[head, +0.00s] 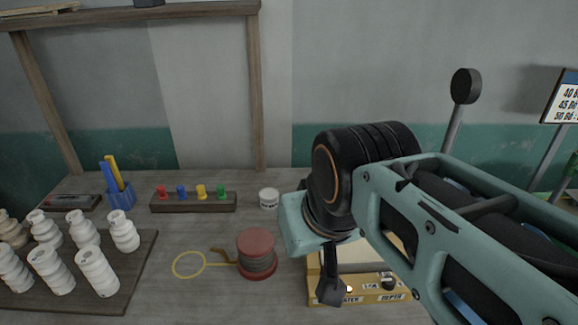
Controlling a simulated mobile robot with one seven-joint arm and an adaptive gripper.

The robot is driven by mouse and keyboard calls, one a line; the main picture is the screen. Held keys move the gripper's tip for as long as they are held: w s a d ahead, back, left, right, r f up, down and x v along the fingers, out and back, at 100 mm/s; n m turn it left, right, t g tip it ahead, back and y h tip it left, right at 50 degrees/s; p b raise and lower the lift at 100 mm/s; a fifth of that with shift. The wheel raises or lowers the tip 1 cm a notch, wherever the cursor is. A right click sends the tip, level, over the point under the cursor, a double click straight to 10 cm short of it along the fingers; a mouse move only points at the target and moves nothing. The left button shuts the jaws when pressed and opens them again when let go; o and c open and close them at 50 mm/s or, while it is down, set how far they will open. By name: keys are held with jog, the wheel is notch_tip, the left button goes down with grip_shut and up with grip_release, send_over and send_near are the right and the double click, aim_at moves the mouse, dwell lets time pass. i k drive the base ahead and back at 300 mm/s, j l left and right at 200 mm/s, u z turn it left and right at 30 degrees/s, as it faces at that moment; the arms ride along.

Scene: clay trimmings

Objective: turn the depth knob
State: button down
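A yellow box-shaped device (368,299) stands on the bench at the lower middle right, partly hidden by my arm.
A red spool (256,250) with a yellow wire loop (188,264) lies left of the device. A small white jar (268,198) and a wooden rack of coloured pegs (193,203) stand behind. A board (134,262) with several white clay pieces fills the left.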

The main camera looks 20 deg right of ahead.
aim_at(388, 283)
jog(key=l+z, duration=0.1)
jog(key=z, duration=1.1)
jog(key=l+u, duration=0.2)
jog(key=k+l+u, duration=0.15)
jog(key=k+l, duration=0.2)
jog(key=k, duration=0.15)
jog(key=i+j+z, duration=0.25)
jog(key=i+j, duration=0.2)
